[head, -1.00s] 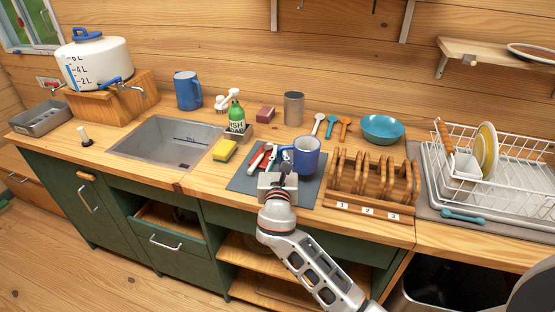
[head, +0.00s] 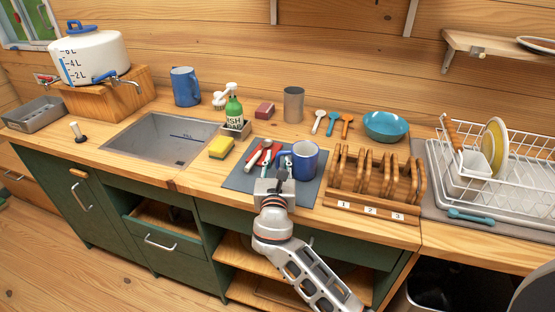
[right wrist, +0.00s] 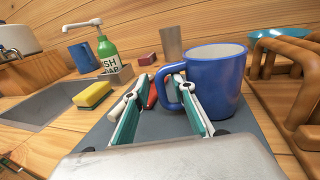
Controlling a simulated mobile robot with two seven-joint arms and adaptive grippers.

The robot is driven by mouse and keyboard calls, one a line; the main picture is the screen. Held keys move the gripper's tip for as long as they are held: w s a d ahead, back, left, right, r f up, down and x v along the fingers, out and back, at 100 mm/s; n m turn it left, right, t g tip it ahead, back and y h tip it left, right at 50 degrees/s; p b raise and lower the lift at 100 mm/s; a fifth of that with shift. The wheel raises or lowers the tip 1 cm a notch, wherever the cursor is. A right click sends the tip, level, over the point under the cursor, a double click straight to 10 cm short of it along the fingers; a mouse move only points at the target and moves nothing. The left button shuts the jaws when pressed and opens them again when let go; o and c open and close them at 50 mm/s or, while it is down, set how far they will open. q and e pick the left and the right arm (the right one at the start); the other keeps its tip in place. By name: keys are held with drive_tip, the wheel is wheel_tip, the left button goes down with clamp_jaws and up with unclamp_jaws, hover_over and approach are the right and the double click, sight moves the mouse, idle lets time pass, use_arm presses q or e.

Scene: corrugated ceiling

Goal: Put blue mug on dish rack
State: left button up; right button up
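The blue mug (head: 306,160) stands upright on a dark grey mat (head: 237,181), its handle toward the left. In the right wrist view the mug (right wrist: 219,82) is just beyond my gripper, to the right of centre. My right gripper (right wrist: 160,82) is open, its fingers spread to either side of the handle's outer part. The right fingertip overlaps the handle; I cannot tell whether it touches. In the head view the right gripper (head: 283,170) is at the mug's front left. The white wire dish rack (head: 512,185) stands at the right, holding plates. My left gripper is not in view.
A wooden rack with numbered slots (head: 372,207) stands right of the mug, before the dish rack. Cutlery (head: 262,155), a sponge (head: 221,147) and a soap bottle (head: 233,112) are to the left. A taller blue jug (head: 186,86) stands behind the sink (head: 165,140).

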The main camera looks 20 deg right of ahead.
drive_tip(key=shift+r, duration=0.1)
drive_tip(key=shift+s, duration=0.2)
drive_tip(key=p+v, duration=0.2)
drive_tip(key=v, duration=0.4)
drive_tip(key=shift+s+a+r+p, duration=0.1)
drive_tip(key=shift+s+p, duration=0.05)
drive_tip(key=shift+p, duration=0.15)
drive_tip(key=v, duration=0.4)
drive_tip(key=shift+p, duration=0.4)
drive_tip(key=shift+s+a, duration=0.15)
drive_tip(key=shift+s, duration=0.4)
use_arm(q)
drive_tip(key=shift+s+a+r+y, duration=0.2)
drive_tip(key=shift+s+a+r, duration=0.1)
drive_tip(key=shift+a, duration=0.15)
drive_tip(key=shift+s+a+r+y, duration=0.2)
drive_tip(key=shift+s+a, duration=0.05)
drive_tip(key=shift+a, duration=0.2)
use_arm(e)
drive_tip(key=o, duration=2.2)
drive_tip(key=shift+c, duration=0.2)
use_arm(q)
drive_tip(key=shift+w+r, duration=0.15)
